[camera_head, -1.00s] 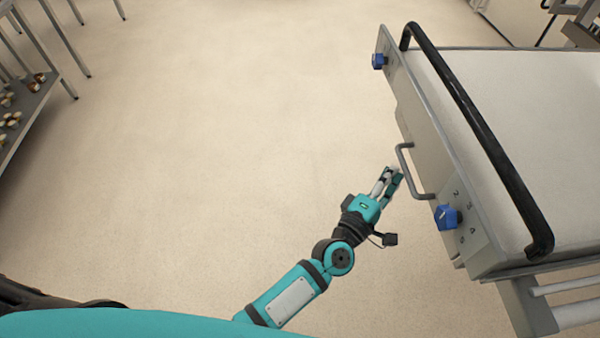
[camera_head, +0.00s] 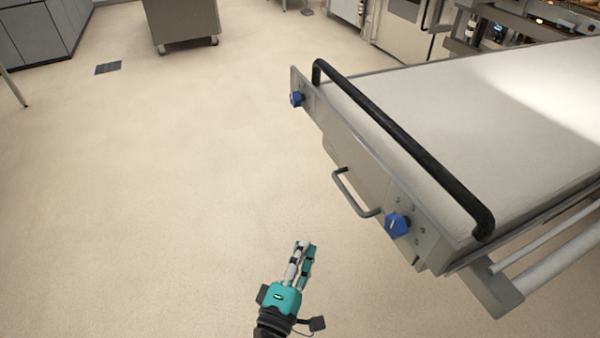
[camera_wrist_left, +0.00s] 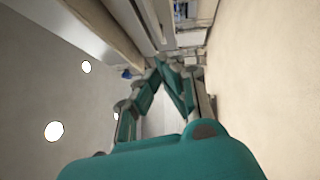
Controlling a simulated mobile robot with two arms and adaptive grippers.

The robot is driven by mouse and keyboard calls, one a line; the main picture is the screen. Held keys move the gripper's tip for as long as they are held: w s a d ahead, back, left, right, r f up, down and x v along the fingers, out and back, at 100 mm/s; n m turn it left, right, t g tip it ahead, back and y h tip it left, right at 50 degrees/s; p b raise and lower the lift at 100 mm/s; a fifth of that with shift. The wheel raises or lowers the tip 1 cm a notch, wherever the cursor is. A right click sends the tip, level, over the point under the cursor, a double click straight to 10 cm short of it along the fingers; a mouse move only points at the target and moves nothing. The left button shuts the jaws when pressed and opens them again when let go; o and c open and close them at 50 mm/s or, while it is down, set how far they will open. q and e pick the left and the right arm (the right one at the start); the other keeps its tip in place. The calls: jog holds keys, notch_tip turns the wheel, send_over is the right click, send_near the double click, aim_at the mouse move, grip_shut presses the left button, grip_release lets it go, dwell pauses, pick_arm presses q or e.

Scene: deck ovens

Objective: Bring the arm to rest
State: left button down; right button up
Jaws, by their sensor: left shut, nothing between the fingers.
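My left gripper (camera_head: 304,246) is at the bottom middle of the head view, pointing up the picture over bare floor. Its teal and grey fingers are together with nothing between them. It is apart from the grey metal handle (camera_head: 352,196) on the front panel of the white-topped loader, which lies up and to the right of it. In the left wrist view the fingertips (camera_wrist_left: 170,62) meet in front of the camera. My right gripper is not in view.
The loader's white bed (camera_head: 470,110) fills the right side, with a black bar (camera_head: 400,145) along its front edge and blue knobs (camera_head: 397,225) on its panel. A grey cabinet on casters (camera_head: 182,22) stands at the back. The floor (camera_head: 150,190) on the left is clear.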

pick_arm(q)
jog(key=s+a+f+m+g+y, duration=0.1)
jog(key=s+a+f+m+g, duration=0.25)
jog(key=f, duration=0.85)
jog(key=s+a+f+m+g+y, duration=0.2)
jog(key=s+a+f+m, duration=0.15)
jog(key=f, duration=0.85)
jog(key=s+a+f+m+g+y, duration=0.1)
jog(key=s+a+f+m+g, duration=0.25)
jog(key=f, duration=0.85)
jog(key=s+a+f+m+g+y, duration=0.1)
jog(key=s+a+f+m+g, duration=0.1)
jog(key=s+a+f, duration=0.3)
jog(key=s+a+f+m+g+y, duration=0.2)
jog(key=s+a+f, duration=0.3)
jog(key=s, duration=0.6)
jog(key=s+a+f+m+g+y+p, duration=0.1)
jog(key=s+a+f+m+g, duration=0.1)
jog(key=s+a, duration=0.5)
notch_tip(320, 180, down, 3)
jog(key=shift+s+r+g+y, duration=0.1)
jog(key=shift+s+g+y, duration=0.2)
jog(key=shift+s+g, duration=0.4)
